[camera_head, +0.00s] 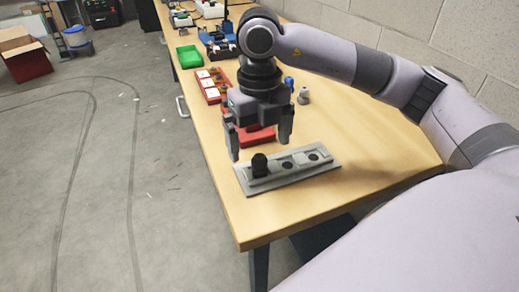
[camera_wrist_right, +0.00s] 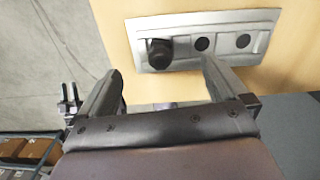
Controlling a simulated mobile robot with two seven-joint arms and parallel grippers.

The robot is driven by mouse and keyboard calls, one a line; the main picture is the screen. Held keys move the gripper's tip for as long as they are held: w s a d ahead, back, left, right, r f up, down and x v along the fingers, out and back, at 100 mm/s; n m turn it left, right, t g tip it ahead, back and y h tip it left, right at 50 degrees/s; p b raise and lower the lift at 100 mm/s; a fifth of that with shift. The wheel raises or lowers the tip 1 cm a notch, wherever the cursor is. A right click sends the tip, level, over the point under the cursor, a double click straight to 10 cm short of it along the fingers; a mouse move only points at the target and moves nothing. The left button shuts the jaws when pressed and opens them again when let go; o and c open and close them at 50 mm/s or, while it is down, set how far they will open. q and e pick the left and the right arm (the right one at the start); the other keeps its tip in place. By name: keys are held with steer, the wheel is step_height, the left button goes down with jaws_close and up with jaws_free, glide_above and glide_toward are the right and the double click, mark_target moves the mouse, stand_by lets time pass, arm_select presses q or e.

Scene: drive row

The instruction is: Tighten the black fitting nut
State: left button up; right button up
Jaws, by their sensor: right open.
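The black fitting nut (camera_head: 259,164) stands at the left end of a grey metal plate (camera_head: 246,187) on the wooden workbench. In the right wrist view the nut (camera_wrist_right: 159,53) sits on the same plate (camera_wrist_right: 274,17), beside two dark round holes. My right gripper (camera_head: 259,150) is open and empty, with its fingers pointing down above and behind the plate. In the right wrist view the fingers of the right gripper (camera_wrist_right: 163,72) are spread wide, and the nut shows beyond the gap between them. My left gripper is not in view.
A red tray (camera_head: 213,96) with small parts, a green bin (camera_head: 189,57), a blue-topped item (camera_head: 289,82) and a grey fitting (camera_head: 304,95) stand farther back on the workbench (camera_head: 370,135). A block wall runs along the right. The bench right of the plate is clear.

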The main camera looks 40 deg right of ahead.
mark_target(259, 156)
steer(key=shift+r+p, duration=1.45)
steer(key=shift+r, duration=0.9)
steer(key=shift+f, duration=0.1)
